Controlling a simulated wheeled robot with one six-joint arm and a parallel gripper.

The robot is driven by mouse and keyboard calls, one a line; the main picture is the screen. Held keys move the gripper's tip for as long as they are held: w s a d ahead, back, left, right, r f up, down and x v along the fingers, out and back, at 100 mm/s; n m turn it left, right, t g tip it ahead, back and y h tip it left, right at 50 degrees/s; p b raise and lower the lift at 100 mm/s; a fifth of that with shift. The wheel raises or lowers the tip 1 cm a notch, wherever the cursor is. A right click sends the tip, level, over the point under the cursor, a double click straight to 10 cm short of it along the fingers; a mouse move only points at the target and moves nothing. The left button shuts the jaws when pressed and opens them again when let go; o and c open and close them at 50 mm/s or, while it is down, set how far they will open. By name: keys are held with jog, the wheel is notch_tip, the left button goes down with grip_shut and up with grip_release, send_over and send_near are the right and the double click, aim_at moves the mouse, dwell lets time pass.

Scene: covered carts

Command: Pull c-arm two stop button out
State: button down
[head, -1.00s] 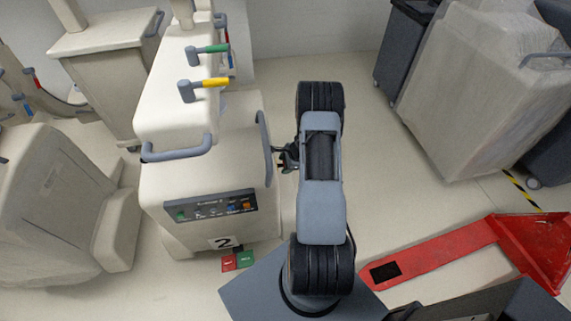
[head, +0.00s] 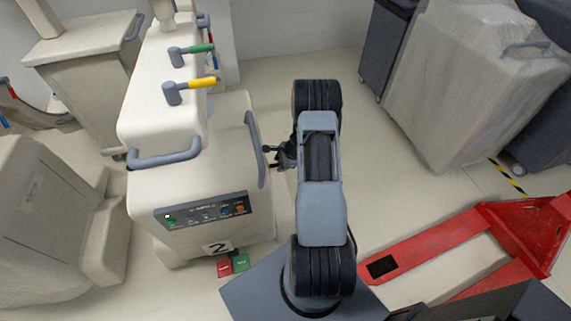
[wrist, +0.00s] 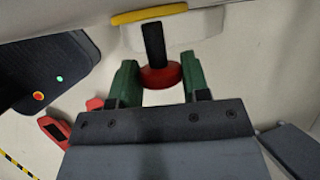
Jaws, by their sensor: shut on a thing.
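The c-arm two cart (head: 200,190) is the cream unit marked "2", left of my arm in the head view. In the wrist view, the red stop button (wrist: 161,76) is a round disc with a black stem (wrist: 154,42) running from it toward a pale panel with a yellow edge. My gripper (wrist: 159,80) has its green fingers on either side of the disc, shut on it. In the head view my gripper (head: 284,155) is beside the cart's right side, partly hidden by my arm. The button is too small to make out there.
A grey side handle (head: 254,148) is close to my gripper. A red pallet truck (head: 480,235) lies to the right, and wrapped carts (head: 470,90) stand at the back right. Red and green pedals (head: 232,265) sit below the cart.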

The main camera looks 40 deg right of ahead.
jog(key=shift+s+d, duration=0.1)
jog(key=c, duration=0.9)
grip_release()
jog(key=shift+s+d, duration=0.1)
jog(key=o, duration=0.3)
jog(key=shift+r, duration=0.1)
jog(key=v, duration=1.3)
jog(key=shift+s+r, duration=0.1)
jog(key=shift+r, duration=0.2)
